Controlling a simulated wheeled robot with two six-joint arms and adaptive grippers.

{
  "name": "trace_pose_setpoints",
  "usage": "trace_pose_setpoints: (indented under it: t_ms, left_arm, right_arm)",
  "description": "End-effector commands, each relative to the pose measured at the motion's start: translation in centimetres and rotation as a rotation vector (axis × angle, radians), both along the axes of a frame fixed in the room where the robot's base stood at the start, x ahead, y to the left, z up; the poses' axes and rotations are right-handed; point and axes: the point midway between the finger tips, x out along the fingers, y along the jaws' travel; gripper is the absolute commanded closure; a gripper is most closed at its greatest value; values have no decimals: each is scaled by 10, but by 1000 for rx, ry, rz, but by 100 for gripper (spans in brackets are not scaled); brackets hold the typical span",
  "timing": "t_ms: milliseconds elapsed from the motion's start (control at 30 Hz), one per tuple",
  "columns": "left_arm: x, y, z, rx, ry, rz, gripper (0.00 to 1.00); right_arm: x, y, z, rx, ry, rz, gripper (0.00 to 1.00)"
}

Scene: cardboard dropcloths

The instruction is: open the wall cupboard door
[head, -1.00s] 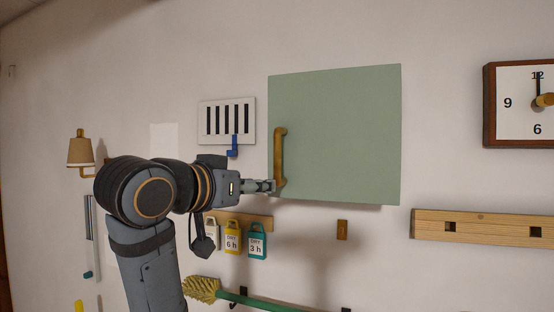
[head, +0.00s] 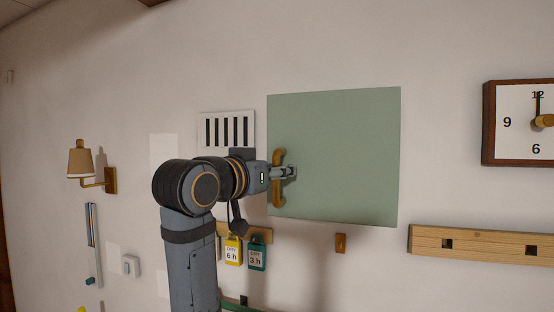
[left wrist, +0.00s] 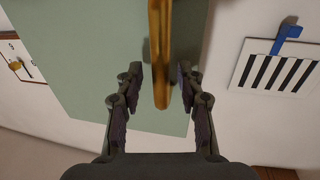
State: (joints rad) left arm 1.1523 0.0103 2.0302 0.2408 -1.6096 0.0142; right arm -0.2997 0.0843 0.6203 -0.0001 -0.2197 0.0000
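The wall cupboard door (head: 340,150) is a flat sage-green square on the wall, and it looks shut. Its brass bar handle (head: 278,195) stands upright near the door's left edge. My left gripper (head: 290,172) is at the handle's upper half and hides part of it. In the left wrist view, the open fingers (left wrist: 161,78) stand on either side of the brass handle (left wrist: 159,40), with a gap on each side. The green door (left wrist: 90,70) lies behind them. My right gripper is not in view.
A white slotted vent (head: 228,124) is left of the door. Yellow (head: 233,250) and teal (head: 257,255) tags hang below it. A wall lamp (head: 82,160) is far left. A clock (head: 518,122) and a wooden rail (head: 480,243) are on the right.

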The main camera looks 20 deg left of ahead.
Motion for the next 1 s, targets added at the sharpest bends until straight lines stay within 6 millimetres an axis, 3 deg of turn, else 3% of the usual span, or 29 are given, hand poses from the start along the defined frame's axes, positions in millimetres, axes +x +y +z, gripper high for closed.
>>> trace_pose_setpoints:
  t_ms: [300, 567, 1000]
  left_arm:
    - [4, -1, -1, 0, 0, 1, 64]
    - [3, -1, -1, 0, 0, 1, 99]
    - [3, -1, -1, 0, 1, 1, 100]
  right_arm:
    - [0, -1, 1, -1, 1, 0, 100]
    - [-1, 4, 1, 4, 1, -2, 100]
    - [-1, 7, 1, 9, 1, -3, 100]
